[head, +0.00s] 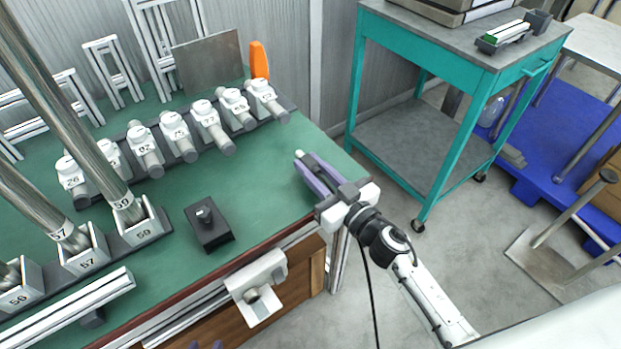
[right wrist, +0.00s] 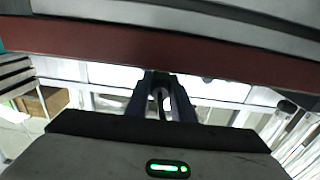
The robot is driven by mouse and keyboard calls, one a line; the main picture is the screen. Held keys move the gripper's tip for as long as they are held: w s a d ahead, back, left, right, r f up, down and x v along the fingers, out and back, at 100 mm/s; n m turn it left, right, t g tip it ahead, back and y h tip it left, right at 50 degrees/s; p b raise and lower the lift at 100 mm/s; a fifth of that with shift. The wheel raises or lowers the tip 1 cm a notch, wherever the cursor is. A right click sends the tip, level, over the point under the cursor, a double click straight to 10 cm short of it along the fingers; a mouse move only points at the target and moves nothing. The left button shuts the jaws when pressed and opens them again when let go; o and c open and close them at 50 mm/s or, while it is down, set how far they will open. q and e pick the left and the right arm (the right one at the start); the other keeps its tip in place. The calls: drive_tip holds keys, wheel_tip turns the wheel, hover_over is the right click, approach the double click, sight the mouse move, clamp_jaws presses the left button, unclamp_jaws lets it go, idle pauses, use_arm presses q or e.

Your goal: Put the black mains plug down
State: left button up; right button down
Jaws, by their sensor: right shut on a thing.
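My right gripper (head: 312,165) is at the right end of the green bench, its purple fingers pointing up and left over the bench corner in the head view. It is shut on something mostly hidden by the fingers. In the right wrist view a small dark thing, perhaps the black mains plug (right wrist: 160,98), shows between the fingers. A pale bit shows at the fingertips in the head view. A thin black cable (head: 372,300) hangs down near the right wrist.
The green bench (head: 270,180) has free room left of the right gripper. A black box with a knob (head: 208,225) stands near its front edge. Numbered grey fittings (head: 178,138) line the back. A teal trolley (head: 470,90) stands to the right.

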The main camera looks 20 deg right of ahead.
drive_tip(key=shift+f+b, duration=0.65)
drive_tip(key=shift+f, duration=0.9)
drive_tip(key=c, duration=1.5)
unclamp_jaws()
drive_tip(key=shift+c, duration=0.2)
drive_tip(key=shift+r, duration=0.2)
drive_tip(key=v, duration=1.1)
drive_tip(key=s+a+f+m+g+h, duration=0.1)
drive_tip(key=s+a+f+g+h, duration=0.2)
drive_tip(key=s+f+g, duration=0.5)
drive_tip(key=s+f, duration=0.7)
drive_tip(key=s, duration=0.1)
drive_tip(key=shift+f+m+h, duration=0.3)
drive_tip(key=shift+m, duration=0.1)
